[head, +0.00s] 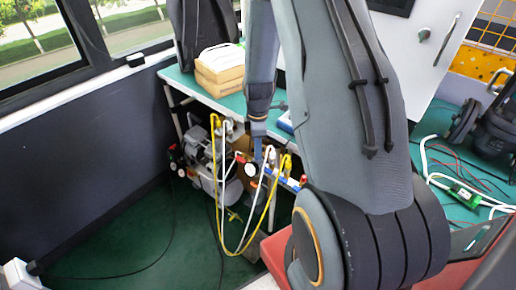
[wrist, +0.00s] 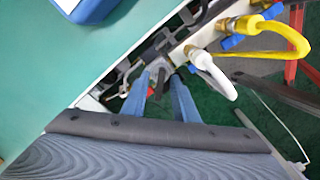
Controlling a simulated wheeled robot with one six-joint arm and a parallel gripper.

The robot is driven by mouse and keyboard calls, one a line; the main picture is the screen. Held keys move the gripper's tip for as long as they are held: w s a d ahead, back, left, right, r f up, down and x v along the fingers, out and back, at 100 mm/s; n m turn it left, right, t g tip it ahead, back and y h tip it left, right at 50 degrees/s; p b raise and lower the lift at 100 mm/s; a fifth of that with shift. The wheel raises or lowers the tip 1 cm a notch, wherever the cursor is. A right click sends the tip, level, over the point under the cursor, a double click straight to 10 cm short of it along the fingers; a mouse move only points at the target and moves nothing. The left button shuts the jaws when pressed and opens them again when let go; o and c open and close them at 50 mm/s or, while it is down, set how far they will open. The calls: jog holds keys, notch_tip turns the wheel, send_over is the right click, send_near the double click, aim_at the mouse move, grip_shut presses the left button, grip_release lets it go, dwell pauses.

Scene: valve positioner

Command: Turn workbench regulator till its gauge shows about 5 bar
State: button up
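A round white gauge (head: 250,169) sits on the pipework at the front of the workbench (head: 216,92) in the head view. Its needle is too small to read. My gripper (head: 257,150) points down just above the gauge, and its blue fingers partly cover the fittings there. In the wrist view my gripper (wrist: 160,78) has its two blue fingers apart. A grey fitting (wrist: 158,67) shows at the tips, between them; I cannot tell whether they touch it. The regulator's knob cannot be made out clearly, and the gauge face does not show in the wrist view.
Yellow (head: 268,205) and white hoses hang in loops before the bench. In the wrist view a yellow hose (wrist: 290,35), a white hose end (wrist: 212,75) and blue valve handles lie right of the fingers. Brown boxes (head: 220,62) stand on the bench. Green floor is open at left.

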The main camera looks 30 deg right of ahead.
jog(key=shift+c, duration=0.3)
grip_shut()
jog(key=shift+m, duration=0.3)
jog(key=m, duration=0.3)
jog(key=shift+m, duration=0.3)
jog(key=m, duration=0.4)
jog(key=shift+m+p, duration=0.3)
jog(key=shift+p, duration=0.05)
jog(key=shift+o, duration=0.3)
grip_release()
